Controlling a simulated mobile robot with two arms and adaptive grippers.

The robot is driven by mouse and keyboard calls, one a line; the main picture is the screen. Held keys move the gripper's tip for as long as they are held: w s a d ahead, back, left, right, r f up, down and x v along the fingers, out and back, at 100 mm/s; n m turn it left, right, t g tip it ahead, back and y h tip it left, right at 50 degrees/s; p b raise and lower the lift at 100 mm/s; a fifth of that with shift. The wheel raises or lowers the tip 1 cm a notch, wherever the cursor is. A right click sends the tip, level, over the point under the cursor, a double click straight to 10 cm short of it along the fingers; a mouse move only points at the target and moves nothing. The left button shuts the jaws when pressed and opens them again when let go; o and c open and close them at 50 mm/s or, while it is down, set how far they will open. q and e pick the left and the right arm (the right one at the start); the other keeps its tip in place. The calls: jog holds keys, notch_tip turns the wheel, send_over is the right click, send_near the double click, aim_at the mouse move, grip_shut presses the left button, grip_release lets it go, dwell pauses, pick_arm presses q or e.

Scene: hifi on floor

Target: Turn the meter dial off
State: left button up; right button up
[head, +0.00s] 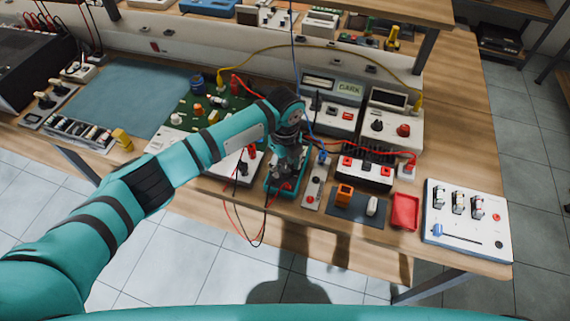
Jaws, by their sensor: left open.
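A small teal-cased device (271,186), which looks like the meter, lies near the front edge of the wooden bench. My left gripper (287,176) points down right over it and covers most of its face. The dial is hidden behind the gripper, and I cannot tell its setting or whether the fingers touch it. The left gripper is open, though its fingers are small and dark here. Red and black leads hang over the bench edge beside the device. My right gripper is not in view.
A white box with a knob (236,165) stands left of the device, and a narrow switch strip (316,183) stands close on its right. Further right are a red tray (405,211) and a white slider panel (466,220). Red, blue and yellow cables cross behind.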

pick_arm(q)
jog(key=shift+f, duration=0.6)
grip_shut()
